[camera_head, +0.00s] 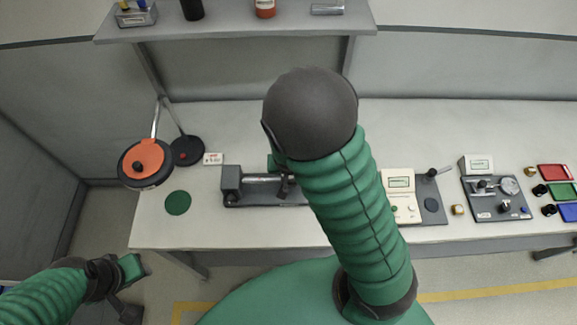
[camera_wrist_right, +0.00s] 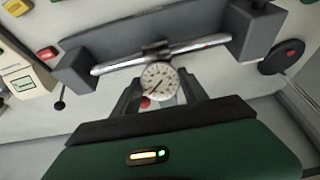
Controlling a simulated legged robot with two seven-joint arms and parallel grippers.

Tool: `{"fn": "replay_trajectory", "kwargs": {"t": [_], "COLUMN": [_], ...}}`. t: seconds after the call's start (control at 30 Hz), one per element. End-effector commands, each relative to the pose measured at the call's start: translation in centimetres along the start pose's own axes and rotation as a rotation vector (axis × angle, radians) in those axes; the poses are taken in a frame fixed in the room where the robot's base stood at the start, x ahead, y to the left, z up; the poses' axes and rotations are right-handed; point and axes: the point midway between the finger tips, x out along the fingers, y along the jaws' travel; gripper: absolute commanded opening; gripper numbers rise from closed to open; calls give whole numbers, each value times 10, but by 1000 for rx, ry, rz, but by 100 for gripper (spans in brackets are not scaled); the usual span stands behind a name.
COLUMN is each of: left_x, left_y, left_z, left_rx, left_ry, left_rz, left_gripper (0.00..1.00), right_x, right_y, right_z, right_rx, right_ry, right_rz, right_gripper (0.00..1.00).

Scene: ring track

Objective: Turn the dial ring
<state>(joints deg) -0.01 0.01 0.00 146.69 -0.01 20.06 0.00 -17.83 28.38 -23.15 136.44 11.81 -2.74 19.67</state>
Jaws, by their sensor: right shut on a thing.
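A round dial with a white face, a thin needle and a rim ring (camera_wrist_right: 158,83) shows in the right wrist view, on a steel rod (camera_wrist_right: 205,45) between two grey blocks. My right gripper (camera_wrist_right: 160,88) has one finger on each side of the dial and is shut on its ring. In the head view the same grey fixture (camera_head: 232,190) sits mid-bench; my right arm hides the dial and most of that gripper. My left gripper (camera_head: 132,285) is at the lower left, off the bench, away from the fixture; its jaw opening is unclear.
An orange-faced disc (camera_head: 142,162) and a green disc (camera_head: 178,203) are left of the fixture. A cream meter (camera_head: 400,205), a grey plate with another dial (camera_head: 509,186), and coloured trays (camera_head: 555,172) are to the right. A shelf (camera_head: 225,30) runs above the bench.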

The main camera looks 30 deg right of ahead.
Motion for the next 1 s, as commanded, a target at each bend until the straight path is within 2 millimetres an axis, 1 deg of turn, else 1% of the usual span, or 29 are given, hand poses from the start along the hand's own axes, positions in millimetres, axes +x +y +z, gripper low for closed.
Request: {"fn": "replay_trajectory", "kwargs": {"t": [0.03,0.13,0.27,0.3,0.47,0.73,0.8,0.87,0.97,1.0], "left_x": [-10,-8,-7,-7,-7,-7,-8,-11,-18,-25], "left_y": [0,0,0,0,0,0,0,0,0,0], "left_z": [-3,-2,-2,-2,-2,-2,-2,-3,-4,-6], "left_rx": [0,0,0,0,0,0,0,0,0,0], "left_ry": [1,1,0,0,0,0,0,0,0,0], "left_rz": [0,0,0,0,0,0,0,0,0,0], "left_gripper": [36,36,36,36,36,36,36,36,36,36], "right_x": [-5,-1,-1,-1,-1,-1,-4,-12,-34,-47], "right_y": [-1,-1,-1,-1,-1,-1,-2,-2,-4,-4], "right_z": [0,1,1,1,0,0,-1,-1,-1,-3], "right_rx": [-34,-49,-48,-47,-47,-46,-47,-48,-49,-51], "right_ry": [-6,-4,-2,-2,-2,-2,-2,0,0,1], "right_rz": [7,7,5,5,6,6,6,6,2,2], "right_gripper": [10,10,10,52,73,73,73,73,73,73]}}
